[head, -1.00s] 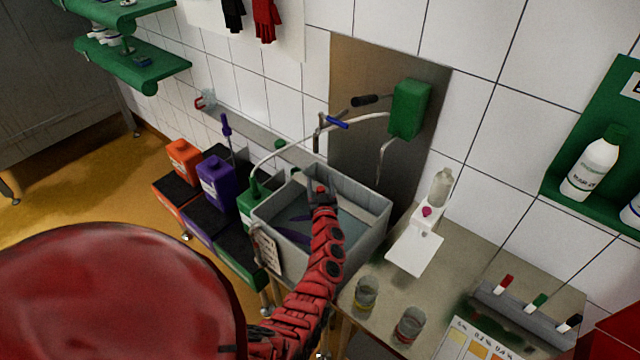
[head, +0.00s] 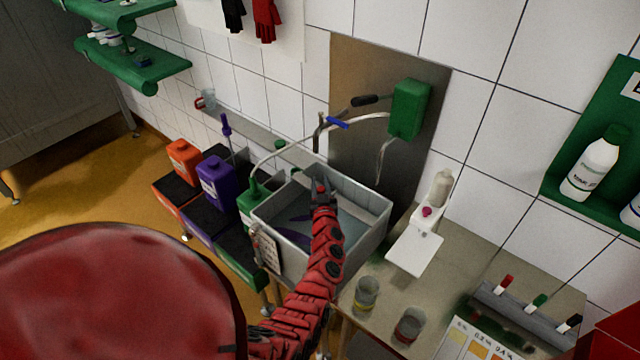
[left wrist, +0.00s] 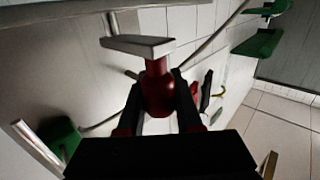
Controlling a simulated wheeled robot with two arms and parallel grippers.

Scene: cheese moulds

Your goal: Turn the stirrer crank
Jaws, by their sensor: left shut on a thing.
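The stirrer crank shows in the left wrist view as a pale metal arm (left wrist: 138,45) with a dark red knob (left wrist: 158,92). My left gripper (left wrist: 160,100) is shut on that knob, with one black finger on each side of it. In the head view my left gripper (head: 322,192) is over the grey tub (head: 380,222), and a small red spot of the knob (head: 321,187) shows between the fingertips. The rest of the crank is mostly hidden there by the gripper. My right gripper is not in view.
A tap with a blue lever (head: 338,123) and a green box (head: 409,108) are behind the tub. Orange (head: 184,160), purple (head: 216,181) and green (head: 252,205) containers stand to the left. A white dispenser (head: 415,248) and two glass jars (head: 366,295) stand on the right counter.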

